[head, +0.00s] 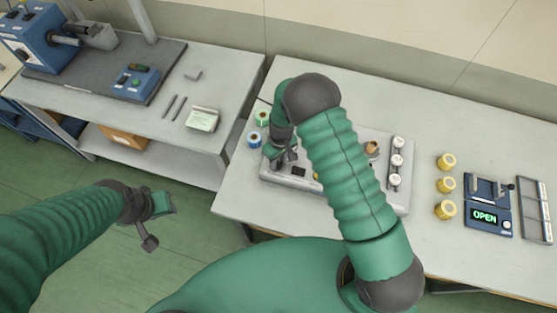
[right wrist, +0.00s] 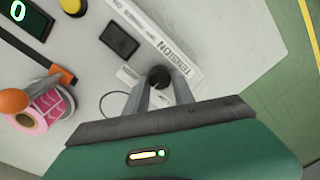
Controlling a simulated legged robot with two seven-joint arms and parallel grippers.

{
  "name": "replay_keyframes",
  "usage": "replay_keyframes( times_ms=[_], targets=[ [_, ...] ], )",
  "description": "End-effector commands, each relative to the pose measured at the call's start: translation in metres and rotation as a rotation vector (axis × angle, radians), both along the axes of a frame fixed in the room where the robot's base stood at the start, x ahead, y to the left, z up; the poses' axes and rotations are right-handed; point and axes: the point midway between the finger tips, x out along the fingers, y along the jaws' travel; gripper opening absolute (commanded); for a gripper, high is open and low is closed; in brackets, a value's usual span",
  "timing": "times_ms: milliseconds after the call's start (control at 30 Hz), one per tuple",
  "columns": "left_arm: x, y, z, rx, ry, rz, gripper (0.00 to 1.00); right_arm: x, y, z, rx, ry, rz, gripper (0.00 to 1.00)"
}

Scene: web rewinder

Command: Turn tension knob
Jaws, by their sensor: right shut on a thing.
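The tension knob (right wrist: 158,77) is a small black round knob beside the word TENSION on the pale machine top, in the right wrist view. My right gripper (right wrist: 157,88) is shut on it, with a finger on each side. In the head view my right gripper (head: 286,157) is over the left end of the grey web rewinder (head: 402,203), and the knob is hidden there. My left gripper (head: 150,222) hangs over the floor, away from the table; its finger gap is unclear.
On the rewinder, a dark square button (right wrist: 119,40), a pink roll (right wrist: 45,112) and a display reading 0 (right wrist: 28,18) show. Several yellow rolls (head: 445,185) and a device reading OPEN (head: 487,215) stand at right. Green and blue rolls (head: 255,138) stand left of the rewinder.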

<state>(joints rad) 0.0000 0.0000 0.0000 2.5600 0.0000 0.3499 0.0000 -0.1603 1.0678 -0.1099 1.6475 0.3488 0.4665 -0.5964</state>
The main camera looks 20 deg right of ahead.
Motion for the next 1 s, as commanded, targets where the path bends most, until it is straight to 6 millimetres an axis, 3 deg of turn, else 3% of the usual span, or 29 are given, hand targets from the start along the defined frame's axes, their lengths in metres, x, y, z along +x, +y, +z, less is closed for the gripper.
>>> replay_keyframes(
  times_ms=[467,1000],
  targets=[
    [0.000,0.000,-0.003,0.000,0.000,0.000,0.36,-0.002,-0.002,-0.001,-0.003,0.005,-0.066,0.00],
    [0.000,0.000,-0.012,0.000,0.000,0.000,0.36,-0.003,-0.001,-0.001,-0.003,0.005,-0.481,0.00]
  ],
)
